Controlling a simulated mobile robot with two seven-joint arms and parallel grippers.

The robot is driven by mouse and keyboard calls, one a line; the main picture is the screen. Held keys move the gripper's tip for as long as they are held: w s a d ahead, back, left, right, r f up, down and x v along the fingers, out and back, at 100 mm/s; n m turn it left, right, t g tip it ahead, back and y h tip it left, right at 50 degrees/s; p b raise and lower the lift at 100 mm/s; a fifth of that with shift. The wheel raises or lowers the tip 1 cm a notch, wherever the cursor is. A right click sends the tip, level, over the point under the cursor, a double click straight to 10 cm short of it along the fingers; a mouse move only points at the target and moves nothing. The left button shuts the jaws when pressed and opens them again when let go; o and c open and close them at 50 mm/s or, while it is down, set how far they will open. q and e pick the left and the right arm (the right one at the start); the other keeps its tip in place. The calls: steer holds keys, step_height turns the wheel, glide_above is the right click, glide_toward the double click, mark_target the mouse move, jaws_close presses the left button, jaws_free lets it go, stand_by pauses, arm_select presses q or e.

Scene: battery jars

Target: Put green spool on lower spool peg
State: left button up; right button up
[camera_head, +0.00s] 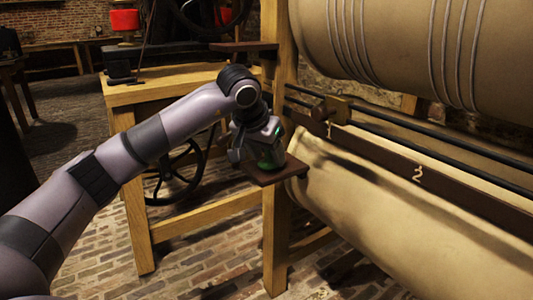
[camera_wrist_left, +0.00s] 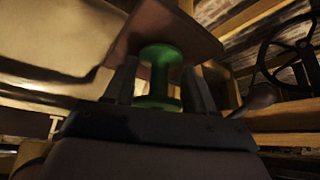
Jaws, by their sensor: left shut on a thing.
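The green spool (camera_wrist_left: 160,54) stands out between the two fingers of my left gripper (camera_wrist_left: 160,80) in the left wrist view. My left gripper (camera_head: 262,152) is shut on it. In the head view only a dark green bit of the spool (camera_head: 268,158) shows under the gripper. The spool is just above or on the lower brown shelf (camera_head: 270,176), which also shows past the spool in the wrist view (camera_wrist_left: 190,32). I cannot tell whether they touch. The lower peg is hidden. My right gripper is not in view.
A wooden post (camera_head: 277,220) carries the lower shelf and a higher dark shelf (camera_head: 243,46). Large tan rollers (camera_head: 390,200) with dark rails (camera_head: 420,130) fill the right side. A wooden bench (camera_head: 150,92) and a black handwheel (camera_head: 183,175) are behind my left arm.

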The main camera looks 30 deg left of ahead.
arm_select(q)
steer(key=o, duration=1)
steer(key=shift+f, duration=0.1)
steer(key=shift+o, duration=0.2)
steer(key=shift+r, duration=0.3)
steer(key=p+v, duration=0.3)
steer(key=v, duration=0.8)
steer(key=shift+s+r+p, duration=0.25)
steer(key=shift+r+p, duration=0.05)
steer(key=shift+p, duration=0.1)
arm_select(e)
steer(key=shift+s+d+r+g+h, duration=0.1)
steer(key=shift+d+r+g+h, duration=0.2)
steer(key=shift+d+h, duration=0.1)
arm_select(q)
steer(key=shift+d+f, duration=0.1)
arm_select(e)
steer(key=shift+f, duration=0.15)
